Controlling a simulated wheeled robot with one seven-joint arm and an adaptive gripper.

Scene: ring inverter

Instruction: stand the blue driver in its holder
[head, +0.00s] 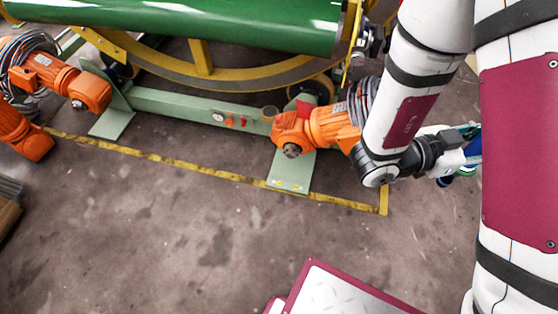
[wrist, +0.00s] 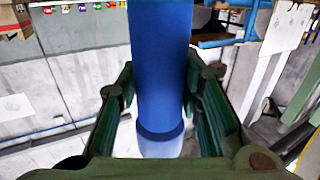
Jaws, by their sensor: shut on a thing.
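The blue driver (wrist: 160,60) fills the middle of the wrist view as a thick blue cylinder with a darker band near its lower end. Below the band is a paler, bluish-white part. My gripper (wrist: 161,95) is shut on the driver, with one dark green finger on each side. In the head view, a small strip of blue (head: 474,147) shows by the end of my arm at the right; my arm hides most of the gripper there. I cannot make out the holder in either view.
In the head view, orange robot arms (head: 325,127) stand by a green cylinder (head: 200,22) on a yellow ring frame (head: 200,58). A yellow line (head: 170,160) crosses the floor. In the wrist view, a grey wall (wrist: 85,90) stands behind.

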